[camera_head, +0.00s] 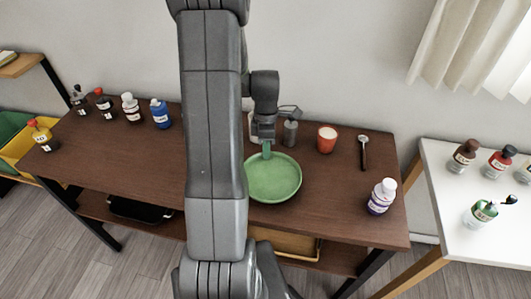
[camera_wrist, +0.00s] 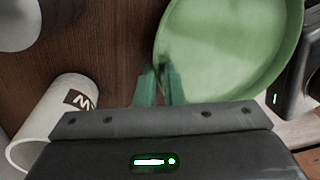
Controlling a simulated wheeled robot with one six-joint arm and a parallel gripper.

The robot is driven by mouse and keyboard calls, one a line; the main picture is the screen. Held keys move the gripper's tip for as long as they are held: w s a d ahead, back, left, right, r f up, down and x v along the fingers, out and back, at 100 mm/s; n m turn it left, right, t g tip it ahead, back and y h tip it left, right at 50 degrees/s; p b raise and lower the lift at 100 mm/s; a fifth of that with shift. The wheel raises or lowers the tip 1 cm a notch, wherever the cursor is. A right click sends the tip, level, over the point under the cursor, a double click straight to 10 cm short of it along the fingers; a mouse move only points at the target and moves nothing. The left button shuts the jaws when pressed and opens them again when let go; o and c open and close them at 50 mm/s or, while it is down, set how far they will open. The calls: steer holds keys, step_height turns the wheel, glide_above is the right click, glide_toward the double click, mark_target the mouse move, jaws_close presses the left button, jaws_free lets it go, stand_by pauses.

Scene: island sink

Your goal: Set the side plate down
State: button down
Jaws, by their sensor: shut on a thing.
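The side plate (camera_head: 274,181) is round, green and shallow. In the head view it is at or just above the brown table (camera_head: 335,202), right of my arm; I cannot tell whether it touches the wood. My gripper (camera_head: 267,150) is at the plate's far rim. In the wrist view the plate (camera_wrist: 225,50) fills the upper right, and the green fingertips of my gripper (camera_wrist: 160,84) are shut on its rim. Part of the plate's left edge is hidden behind my arm in the head view.
A white mug (camera_wrist: 58,120) with a dark label is close to my gripper. A grey shaker (camera_head: 290,133), a red cup (camera_head: 327,139), a spoon (camera_head: 363,152) and a white bottle (camera_head: 381,197) stand or lie right of it. Bare table lies between plate and bottle.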

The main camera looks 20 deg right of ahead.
steer(key=shift+f, duration=1.05)
steer(key=shift+f, duration=0.2)
steer(key=c, duration=1.5)
jaws_free()
steer(key=shift+r, duration=0.1)
steer(key=shift+c, duration=0.2)
step_height(320, 180, up, 12)
steer(key=w, duration=0.2)
steer(key=shift+w+d, duration=0.15)
steer(key=shift+d, duration=0.25)
